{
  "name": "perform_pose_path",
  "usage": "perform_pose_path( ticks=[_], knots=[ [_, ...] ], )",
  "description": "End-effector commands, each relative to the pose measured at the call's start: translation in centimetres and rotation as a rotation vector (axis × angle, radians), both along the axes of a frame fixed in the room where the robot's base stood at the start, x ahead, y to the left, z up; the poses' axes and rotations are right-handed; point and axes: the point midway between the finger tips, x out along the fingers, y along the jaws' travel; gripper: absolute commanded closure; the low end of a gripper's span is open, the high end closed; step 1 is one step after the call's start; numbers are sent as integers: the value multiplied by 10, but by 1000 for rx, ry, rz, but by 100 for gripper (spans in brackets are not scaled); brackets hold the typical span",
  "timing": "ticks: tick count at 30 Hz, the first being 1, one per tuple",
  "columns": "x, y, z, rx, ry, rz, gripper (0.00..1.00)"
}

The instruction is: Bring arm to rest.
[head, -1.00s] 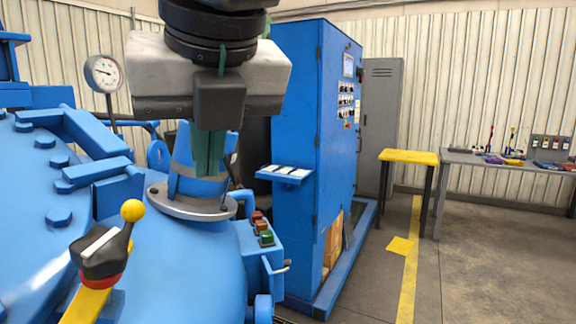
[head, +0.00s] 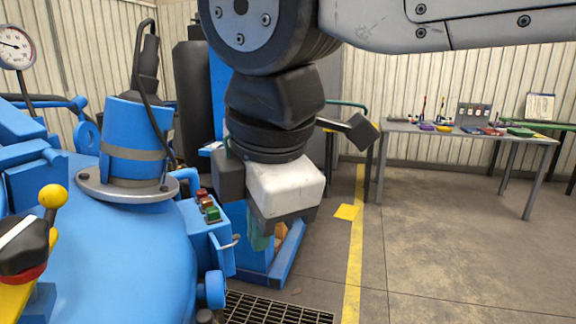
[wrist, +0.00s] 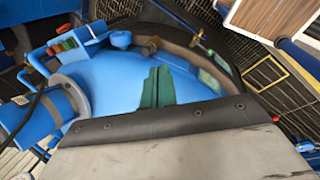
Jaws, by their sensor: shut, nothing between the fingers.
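My gripper (head: 262,238) hangs in the middle of the head view, pointing down, with its green fingers partly hidden behind its pale body. It is to the right of the blue furnace (head: 130,260) and in front of the blue cabinet, apart from both as far as I can tell. In the wrist view the green fingers (wrist: 157,88) are together with nothing held, seen against the blue furnace (wrist: 110,82). My arm links fill the top of the head view.
A button box (head: 210,214) with red, orange and green buttons sits on the furnace's right side. A yellow-knobbed lever (head: 53,197) is at far left. A grey workbench (head: 400,127) with tools stands at the back right. A floor grate (head: 275,312) lies below. The right floor is clear.

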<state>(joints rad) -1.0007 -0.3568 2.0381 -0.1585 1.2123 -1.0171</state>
Motion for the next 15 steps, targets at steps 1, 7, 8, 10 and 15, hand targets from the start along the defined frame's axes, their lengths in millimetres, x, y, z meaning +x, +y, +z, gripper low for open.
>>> perform_pose_path(
  ticks=[1, 7, 8, 10, 15],
  knots=[
    [6, -29, -14, 24, 40, -198, 100],
    [8, -131, -67, 120, 171, -969, 100],
    [6, -145, -75, 131, 184, -1070, 100],
    [0, -174, -90, 158, 210, -1288, 100],
    [-22, -234, -123, 213, 249, -1705, 100]
  ],
)
